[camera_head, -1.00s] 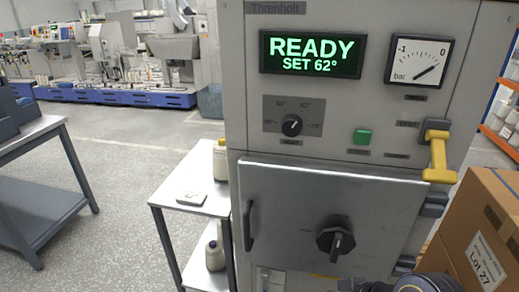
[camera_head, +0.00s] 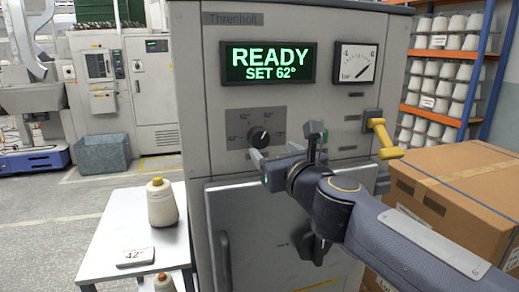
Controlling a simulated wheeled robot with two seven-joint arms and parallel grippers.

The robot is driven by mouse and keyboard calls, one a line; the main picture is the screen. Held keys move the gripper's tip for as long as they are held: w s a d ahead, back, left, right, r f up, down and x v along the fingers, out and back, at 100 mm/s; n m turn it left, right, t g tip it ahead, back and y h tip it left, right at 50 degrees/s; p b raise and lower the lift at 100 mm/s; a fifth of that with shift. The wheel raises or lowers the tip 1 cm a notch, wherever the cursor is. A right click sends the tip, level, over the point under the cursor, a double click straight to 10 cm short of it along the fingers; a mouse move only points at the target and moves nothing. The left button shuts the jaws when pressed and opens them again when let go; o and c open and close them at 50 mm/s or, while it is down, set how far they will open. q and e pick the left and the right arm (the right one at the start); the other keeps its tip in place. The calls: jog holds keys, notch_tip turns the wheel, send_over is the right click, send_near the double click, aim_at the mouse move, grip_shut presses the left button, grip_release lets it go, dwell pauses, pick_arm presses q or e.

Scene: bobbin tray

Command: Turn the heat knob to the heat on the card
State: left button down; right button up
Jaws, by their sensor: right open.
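The heat knob (camera_head: 259,137) is a black round knob on a dark dial plate on the front of the grey machine. Its pointer seems to aim at the upper right. The display (camera_head: 268,64) reads READY, SET 62°. The card (camera_head: 135,257) lies on the white side table and reads 42°. My right gripper (camera_head: 257,157) is open and empty, with its fingertips just below the knob. I cannot tell whether they touch it. My left gripper is not in view.
A yellow lever (camera_head: 381,139) and a pressure gauge (camera_head: 356,64) are on the machine's right side. A cardboard box (camera_head: 455,190) stands at the right. A cone of yarn (camera_head: 162,203) stands on the side table (camera_head: 103,250).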

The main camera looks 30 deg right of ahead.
aim_at(261, 139)
jog(key=w, duration=0.4)
jog(key=w+d+b, duration=0.1)
jog(key=w, duration=0.1)
jog(key=shift+w+d, duration=0.1)
jog(key=shift+w, duration=0.3)
jog(key=c, duration=1)
